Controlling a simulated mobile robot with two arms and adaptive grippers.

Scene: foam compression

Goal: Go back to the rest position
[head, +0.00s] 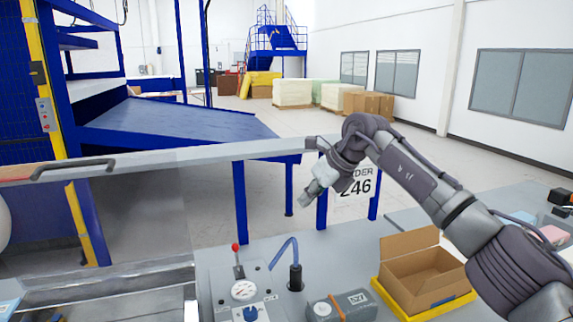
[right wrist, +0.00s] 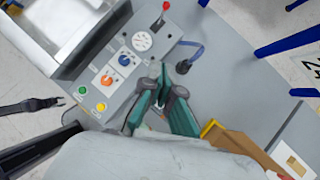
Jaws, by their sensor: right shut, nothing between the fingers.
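My right gripper (head: 308,196) hangs in the air near the middle of the head view, at the end of my raised right arm. It points down and to the left, above and behind the control panel (head: 224,291). In the right wrist view, its teal fingers (right wrist: 167,92) are shut and hold nothing. The panel lies beyond the fingers there, with its gauge, knobs and red-tipped lever. The gripper appears clear of the panel and the bench. My left gripper is not in view.
An open cardboard box (head: 420,274) stands in a yellow tray (head: 438,311) below my right arm. A grey device (head: 343,306) lies left of it. A blue press frame (head: 170,125) stands behind, at the left.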

